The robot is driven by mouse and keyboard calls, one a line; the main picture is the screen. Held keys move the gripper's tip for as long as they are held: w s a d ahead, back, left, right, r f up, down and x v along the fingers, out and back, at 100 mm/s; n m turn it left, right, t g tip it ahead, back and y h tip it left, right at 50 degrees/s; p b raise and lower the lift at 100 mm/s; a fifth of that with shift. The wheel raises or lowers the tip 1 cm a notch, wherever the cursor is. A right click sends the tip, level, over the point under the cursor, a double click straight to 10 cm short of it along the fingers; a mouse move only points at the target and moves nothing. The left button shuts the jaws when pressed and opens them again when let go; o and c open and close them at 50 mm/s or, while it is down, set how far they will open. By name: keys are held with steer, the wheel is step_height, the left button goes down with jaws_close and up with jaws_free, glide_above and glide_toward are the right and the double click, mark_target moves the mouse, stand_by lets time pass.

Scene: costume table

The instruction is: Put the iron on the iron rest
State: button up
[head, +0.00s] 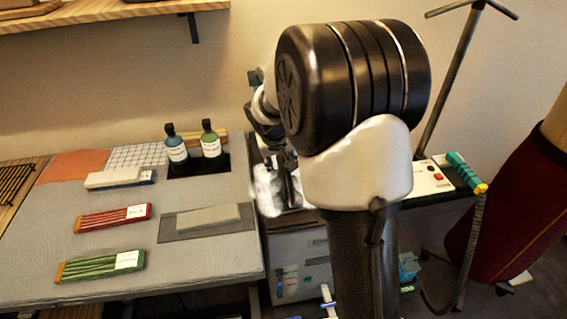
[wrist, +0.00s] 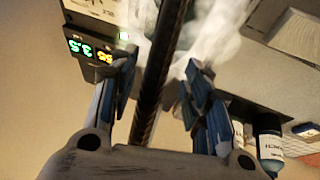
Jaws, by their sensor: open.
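I cannot clearly pick out the iron or the iron rest. My gripper (head: 280,160) is behind my arm in the head view, at the table's right end. In the wrist view my gripper (wrist: 160,75) is open, with a dark rod (wrist: 160,70) running between its fingers; I cannot tell whether they touch it. White steam-like haze (head: 266,190) hangs below the gripper and hides what lies there.
The grey table (head: 190,273) carries pencil sets, a pale block (head: 208,218) on a dark mat and two bottles (head: 176,146). A black display unit (wrist: 88,40) with lit digits is close to the left finger. A thin stand (head: 448,75) and a maroon form (head: 510,195) are at right.

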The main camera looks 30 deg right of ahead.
steer(key=s+a+r+n+y, duration=0.1)
steer(key=s+a+r, duration=0.3)
steer(key=s+r, duration=0.3)
steer(key=s+a+r, duration=0.4)
steer(key=s+r, duration=0.2)
steer(key=s, duration=0.2)
steer(key=s+a+n+y, duration=0.1)
steer(key=s+a, duration=0.2)
steer(key=s, duration=0.5)
steer(key=s+a+y, duration=0.1)
steer(key=s+a, duration=0.2)
steer(key=s, duration=0.5)
steer(key=shift+s+n+t, duration=0.3)
steer(key=shift+n+t, duration=0.1)
steer(key=shift+a, duration=0.1)
